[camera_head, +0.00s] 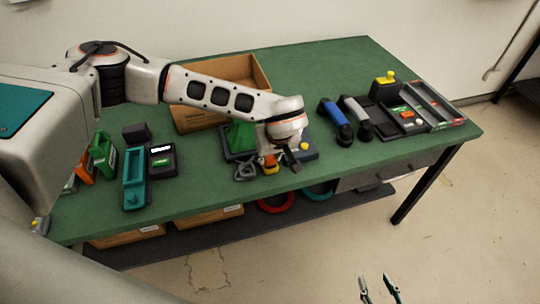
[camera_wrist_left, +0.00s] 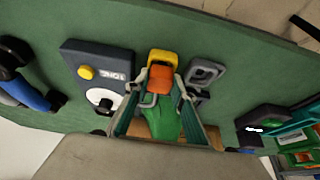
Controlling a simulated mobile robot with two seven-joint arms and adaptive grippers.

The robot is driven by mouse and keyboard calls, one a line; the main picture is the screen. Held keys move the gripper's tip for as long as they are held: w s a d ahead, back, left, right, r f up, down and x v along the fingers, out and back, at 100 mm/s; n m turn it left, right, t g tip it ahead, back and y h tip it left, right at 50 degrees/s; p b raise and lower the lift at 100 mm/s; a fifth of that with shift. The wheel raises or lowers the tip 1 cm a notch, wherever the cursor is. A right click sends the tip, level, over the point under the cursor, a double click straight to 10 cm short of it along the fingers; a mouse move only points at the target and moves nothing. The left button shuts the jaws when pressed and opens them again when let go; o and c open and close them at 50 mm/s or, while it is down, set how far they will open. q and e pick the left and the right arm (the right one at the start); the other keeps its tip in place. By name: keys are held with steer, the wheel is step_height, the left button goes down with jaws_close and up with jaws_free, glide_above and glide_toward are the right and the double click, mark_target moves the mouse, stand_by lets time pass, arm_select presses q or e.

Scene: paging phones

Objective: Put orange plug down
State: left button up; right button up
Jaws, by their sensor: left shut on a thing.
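The orange plug (camera_wrist_left: 160,79) is between the fingertips of my left gripper (camera_wrist_left: 160,84) in the left wrist view, and the gripper is shut on it. A yellow part (camera_wrist_left: 162,57) sits right against the plug's far end. In the head view the orange plug (camera_head: 269,160) shows low at the table's front, beneath my left gripper (camera_head: 273,158). I cannot tell whether it touches the table. My right gripper (camera_head: 378,289) shows only its two fingertips at the bottom edge, apart and empty, in front of the table.
A dark tone unit (camera_wrist_left: 97,75) with a yellow button and a grey loop (camera_wrist_left: 205,72) flank the plug. A green object (camera_head: 240,136) and a cardboard box (camera_head: 252,72) stand behind. Blue (camera_head: 333,115) and grey handsets lie right. The green table (camera_head: 400,165) is bare at front right.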

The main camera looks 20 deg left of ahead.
arm_select(q)
steer(key=shift+f, duration=0.1)
steer(key=shift+f, duration=0.15)
steer(key=o, duration=1.1)
steer(key=shift+r, duration=0.5)
steer(key=b+v, duration=0.1)
steer(key=v, duration=1)
steer(key=shift+s+r, duration=0.15)
steer(key=shift+r, duration=0.15)
steer(key=shift+d, duration=0.1)
